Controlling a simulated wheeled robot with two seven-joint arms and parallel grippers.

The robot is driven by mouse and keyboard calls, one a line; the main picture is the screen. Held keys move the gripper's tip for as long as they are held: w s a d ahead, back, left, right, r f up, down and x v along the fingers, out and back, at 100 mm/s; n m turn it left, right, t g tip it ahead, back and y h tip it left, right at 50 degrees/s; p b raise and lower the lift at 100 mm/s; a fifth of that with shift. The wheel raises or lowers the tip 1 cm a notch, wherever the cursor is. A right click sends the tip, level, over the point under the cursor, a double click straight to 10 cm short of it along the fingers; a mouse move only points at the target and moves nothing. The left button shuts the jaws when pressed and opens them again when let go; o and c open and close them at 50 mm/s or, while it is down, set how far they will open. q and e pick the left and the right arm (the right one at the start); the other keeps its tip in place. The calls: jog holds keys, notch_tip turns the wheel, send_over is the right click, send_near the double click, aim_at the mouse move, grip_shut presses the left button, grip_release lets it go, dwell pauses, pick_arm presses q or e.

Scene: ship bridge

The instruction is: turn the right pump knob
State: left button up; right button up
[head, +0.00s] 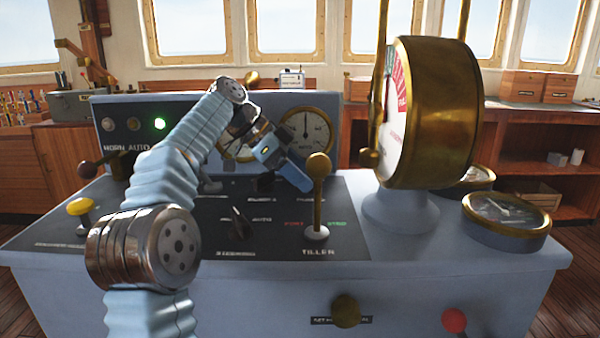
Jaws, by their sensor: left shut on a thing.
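My left arm reaches in from the lower left over the grey-blue console (450,260). My left gripper (282,178) points down at the back of its black panel, left of the brass tiller lever (318,195). It is shut on a small dark knob there, taken to be the right pump knob, which is mostly hidden by the fingers. The panel labels around it are too small to read surely. My right gripper is not in view.
A large brass telegraph (435,110) stands right of the tiller. A dark switch (238,222) sits in front of the gripper. Gauges (305,130) stand behind it. A yellow knob (80,208) is at left; a brass knob (346,311) and red knob (454,320) are on the front.

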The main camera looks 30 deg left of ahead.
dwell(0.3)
pick_arm(q)
jog(key=o, duration=1.1)
jog(key=shift+c, duration=0.2)
